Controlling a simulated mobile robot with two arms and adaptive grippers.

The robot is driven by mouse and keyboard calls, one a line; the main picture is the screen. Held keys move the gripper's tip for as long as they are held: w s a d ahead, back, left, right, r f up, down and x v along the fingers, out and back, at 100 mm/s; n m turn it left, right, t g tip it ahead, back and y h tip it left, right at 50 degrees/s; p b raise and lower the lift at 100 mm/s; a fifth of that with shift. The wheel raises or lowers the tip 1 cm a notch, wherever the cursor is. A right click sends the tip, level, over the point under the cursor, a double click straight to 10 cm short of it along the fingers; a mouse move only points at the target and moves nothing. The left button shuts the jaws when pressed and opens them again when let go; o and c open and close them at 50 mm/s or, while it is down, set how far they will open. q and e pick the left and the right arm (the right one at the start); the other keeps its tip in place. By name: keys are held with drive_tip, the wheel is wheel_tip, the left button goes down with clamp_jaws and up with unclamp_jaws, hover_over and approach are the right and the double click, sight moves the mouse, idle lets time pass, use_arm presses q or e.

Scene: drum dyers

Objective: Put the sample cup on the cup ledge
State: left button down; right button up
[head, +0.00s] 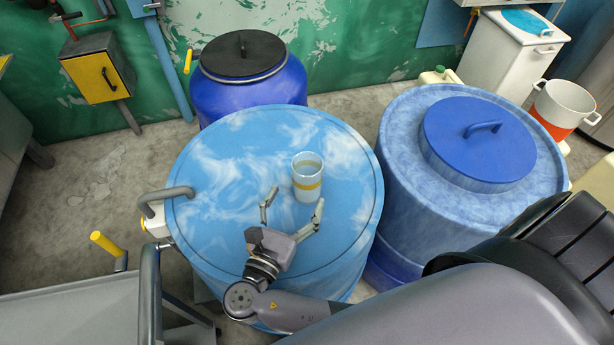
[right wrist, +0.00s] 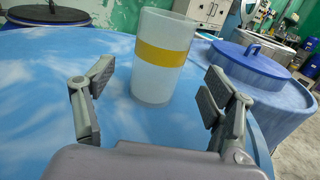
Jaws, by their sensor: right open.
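The sample cup (head: 307,178) is a pale translucent cup with a yellow band, standing upright on the blue and white lid of the middle drum (head: 220,165). My right gripper (head: 293,207) is open, with its fingertips pointing at the cup from the near side. In the right wrist view the cup (right wrist: 162,58) stands just beyond and between the open fingers (right wrist: 160,112), apart from both. I cannot make out a cup ledge for certain. My left gripper does not show in the head view.
A drum with a raised blue lid (head: 480,140) stands close on the right. A dark-blue drum with a black lid (head: 245,80) stands behind. A curved grey handle (head: 165,197) is at the lid's left edge. The lid around the cup is clear.

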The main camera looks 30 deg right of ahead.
sight(302, 188)
drive_tip(key=x, duration=0.1)
drive_tip(key=p+x, duration=0.1)
drive_tip(key=x, duration=0.1)
drive_tip(key=shift+r, duration=0.3)
drive_tip(key=p+x, duration=0.1)
drive_tip(key=x, duration=0.2)
drive_tip(key=shift+w+d, duration=0.35)
drive_tip(key=shift+d, duration=0.05)
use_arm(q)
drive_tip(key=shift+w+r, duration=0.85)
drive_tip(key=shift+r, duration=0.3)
use_arm(e)
drive_tip(key=c, duration=1.2)
drive_tip(key=shift+c, duration=0.9)
drive_tip(key=shift+r, duration=0.1)
